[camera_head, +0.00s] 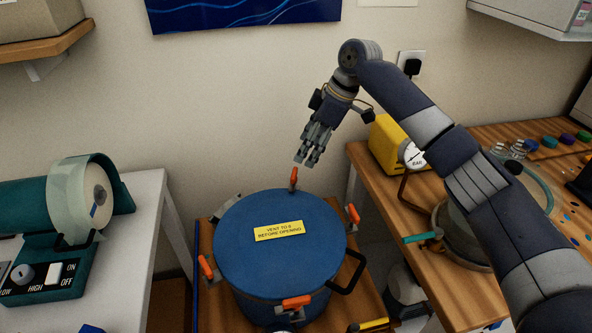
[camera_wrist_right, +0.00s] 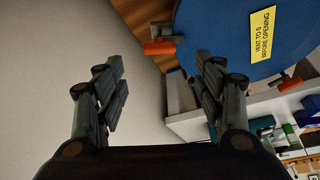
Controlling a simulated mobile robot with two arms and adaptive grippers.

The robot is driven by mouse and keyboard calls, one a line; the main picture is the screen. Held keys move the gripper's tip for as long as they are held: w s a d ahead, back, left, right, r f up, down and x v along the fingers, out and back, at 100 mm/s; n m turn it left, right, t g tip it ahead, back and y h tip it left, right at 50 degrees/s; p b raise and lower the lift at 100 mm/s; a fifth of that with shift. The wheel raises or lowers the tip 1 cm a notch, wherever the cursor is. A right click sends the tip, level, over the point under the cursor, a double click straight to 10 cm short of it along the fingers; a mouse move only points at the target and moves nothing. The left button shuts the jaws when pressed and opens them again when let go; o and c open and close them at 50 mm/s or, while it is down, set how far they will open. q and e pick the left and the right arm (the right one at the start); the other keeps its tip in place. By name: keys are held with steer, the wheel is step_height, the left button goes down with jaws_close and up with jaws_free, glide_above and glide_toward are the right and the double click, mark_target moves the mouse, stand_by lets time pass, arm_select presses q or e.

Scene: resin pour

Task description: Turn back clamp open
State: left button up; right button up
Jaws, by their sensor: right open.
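The blue pot has a round lid (camera_head: 275,240) with a yellow label, and orange-handled clamps stand around its rim. The back clamp's orange handle (camera_head: 293,178) sticks up at the far edge of the lid. My right gripper (camera_head: 308,158) hangs just above this handle, fingers apart and pointing down, with nothing between them. In the right wrist view the back clamp (camera_wrist_right: 159,47) lies beyond the open fingertips, apart from them. Its metal base is partly hidden. My left gripper is in neither view.
Other orange clamps sit at the lid's left (camera_head: 206,267), front (camera_head: 296,303) and right (camera_head: 353,214). A black side handle (camera_head: 349,272) juts out right. A yellow box with a gauge (camera_head: 412,155) stands on the right bench. A green machine (camera_head: 60,205) stands left.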

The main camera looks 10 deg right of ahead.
mark_target(294, 172)
steer(key=p+x, duration=0.1)
steer(key=x, duration=0.7)
steer(key=shift+w+f, duration=0.1)
steer(key=shift+f, duration=0.25)
steer(key=c, duration=1.1)
